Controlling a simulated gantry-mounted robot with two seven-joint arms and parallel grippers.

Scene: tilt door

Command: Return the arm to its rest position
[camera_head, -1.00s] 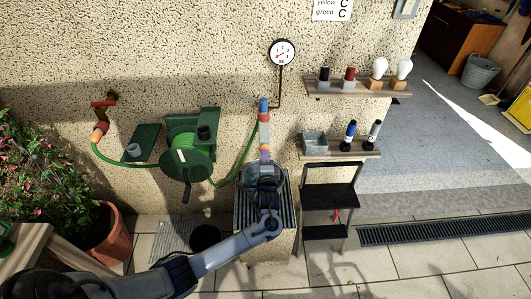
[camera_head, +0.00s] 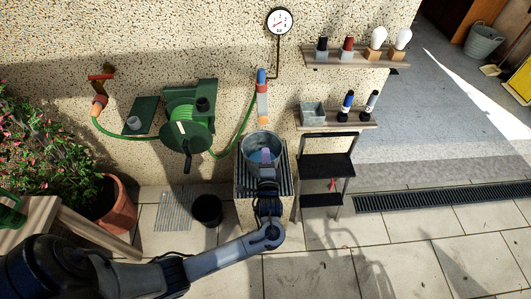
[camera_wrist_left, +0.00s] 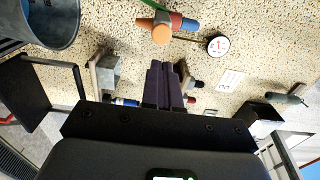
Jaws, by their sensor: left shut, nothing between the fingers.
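My left arm (camera_head: 215,258) comes in from the lower left of the head view. My left gripper (camera_head: 265,156) points up toward the wall, in front of the metal bucket (camera_head: 262,141) and overlapping it in the picture. Its dark fingers (camera_wrist_left: 165,85) are together and empty in the wrist view. The tap fitting (camera_head: 262,95), with blue, red and orange parts, is on the wall above it, apart from the fingers. It also shows at the top of the wrist view (camera_wrist_left: 163,28). My right gripper is in neither view.
A green hose reel (camera_head: 186,130) hangs at left, and a pressure gauge (camera_head: 279,21) above. Wall shelves (camera_head: 340,119) with small items and a black stand (camera_head: 328,165) are at right. A black pot (camera_head: 207,209) stands on the paving. The paving at front right is clear.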

